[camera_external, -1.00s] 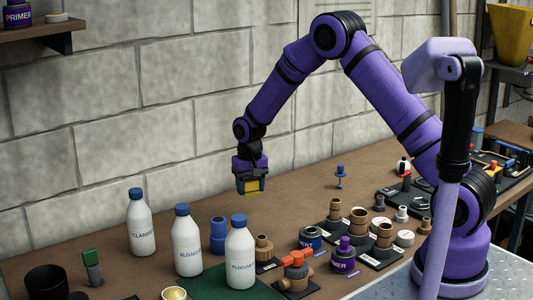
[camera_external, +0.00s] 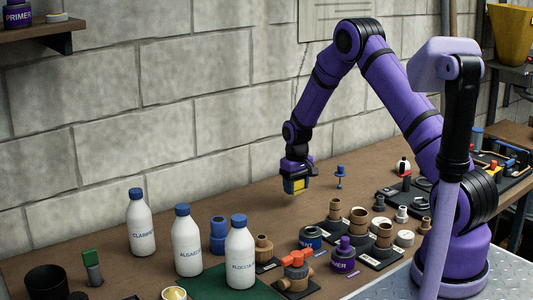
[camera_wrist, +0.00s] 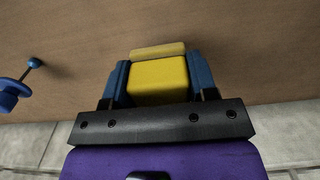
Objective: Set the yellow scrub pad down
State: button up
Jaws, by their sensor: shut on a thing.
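The yellow scrub pad (camera_external: 297,186) is held between the fingers of my gripper (camera_external: 296,189), above the brown bench in the external view. In the wrist view the pad (camera_wrist: 158,80) fills the space between the two blue fingers of my gripper (camera_wrist: 158,83), with a paler tan strip along its far edge. A gap shows between the pad and the bench top (camera_external: 255,204) in the external view. The pad's underside is hidden.
A blue knobbed part (camera_external: 340,176) stands just right of my gripper, and also shows at the left of the wrist view (camera_wrist: 12,95). White bottles (camera_external: 188,246) stand front left, brown fittings (camera_external: 335,210) front right. The block wall (camera_external: 190,130) is close behind. Bench left of my gripper is clear.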

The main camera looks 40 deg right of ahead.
aim_at(295, 205)
jog(key=shift+f, duration=2.25)
jog(key=shift+f, duration=0.15)
jog(key=o, duration=0.9)
